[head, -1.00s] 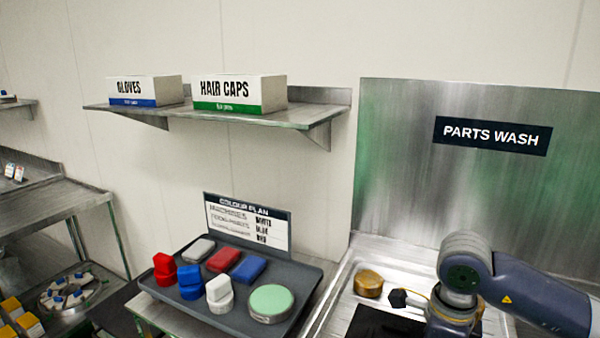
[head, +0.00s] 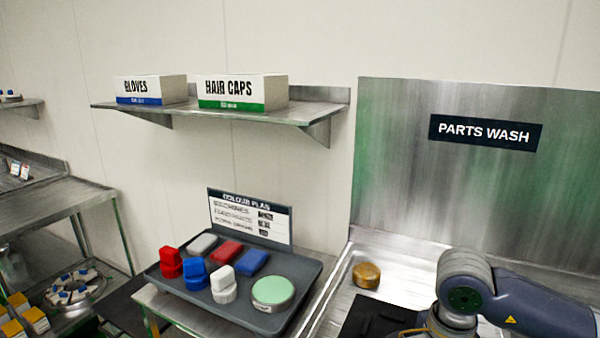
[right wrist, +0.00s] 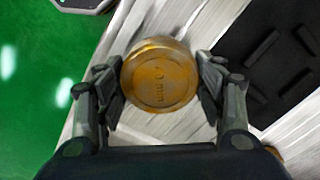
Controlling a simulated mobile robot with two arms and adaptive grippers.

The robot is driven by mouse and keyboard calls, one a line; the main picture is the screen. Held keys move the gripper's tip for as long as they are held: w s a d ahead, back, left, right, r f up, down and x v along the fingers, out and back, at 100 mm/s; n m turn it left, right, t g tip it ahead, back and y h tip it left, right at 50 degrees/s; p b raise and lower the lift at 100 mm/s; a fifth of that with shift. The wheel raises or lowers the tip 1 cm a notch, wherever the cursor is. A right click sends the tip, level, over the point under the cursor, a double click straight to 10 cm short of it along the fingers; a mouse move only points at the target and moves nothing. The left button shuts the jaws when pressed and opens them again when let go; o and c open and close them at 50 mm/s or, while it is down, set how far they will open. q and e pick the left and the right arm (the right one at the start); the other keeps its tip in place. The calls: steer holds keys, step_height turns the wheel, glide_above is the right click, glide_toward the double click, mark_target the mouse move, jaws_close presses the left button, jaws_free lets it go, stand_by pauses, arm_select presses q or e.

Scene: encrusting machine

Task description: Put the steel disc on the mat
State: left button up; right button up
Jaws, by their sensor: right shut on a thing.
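My right gripper (right wrist: 162,85) is shut on a round brass-coloured disc (right wrist: 160,80) with lettering ending in "mm" on its face. Its fingers press on opposite sides of the disc. No plainly steel-coloured disc shows, and I cannot tell if this one is the steel disc. The black mat (right wrist: 266,40), with raised bars, lies to the right of the gripper in the wrist view. Part of the mat (head: 372,318) shows at the bottom of the head view. There the right gripper and its disc are hidden or out of frame. My left gripper is not in view.
Another brass-coloured round piece (head: 366,275) stands behind the mat on the steel wash bench. A grey tray (head: 318,268) to the left holds coloured blocks and a green-topped disc (head: 272,291). Green floor (right wrist: 50,80) shows beyond the bench edge.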

steer(key=n, duration=0.2)
steer(key=s+n, duration=0.1)
steer(key=shift+a+f+n, duration=0.25)
steer(key=shift+f+n, duration=0.05)
steer(key=n, duration=0.1)
steer(key=s+n, duration=0.1)
steer(key=n, duration=0.1)
steer(key=shift+a+f+n, duration=0.1)
steer(key=shift+a+n, duration=0.1)
steer(key=shift+n, duration=0.1)
steer(key=n, duration=0.1)
steer(key=s+n, duration=0.1)
steer(key=n, duration=0.2)
steer(key=shift+s+a+f+n, duration=0.25)
steer(key=shift+s+f+n, duration=0.05)
steer(key=shift+n, duration=0.1)
steer(key=n, duration=0.1)
steer(key=s+n, duration=0.1)
steer(key=n, duration=0.1)
steer(key=shift+a+f, duration=0.1)
steer(key=shift+a, duration=0.1)
steer(key=shift+n, duration=0.3)
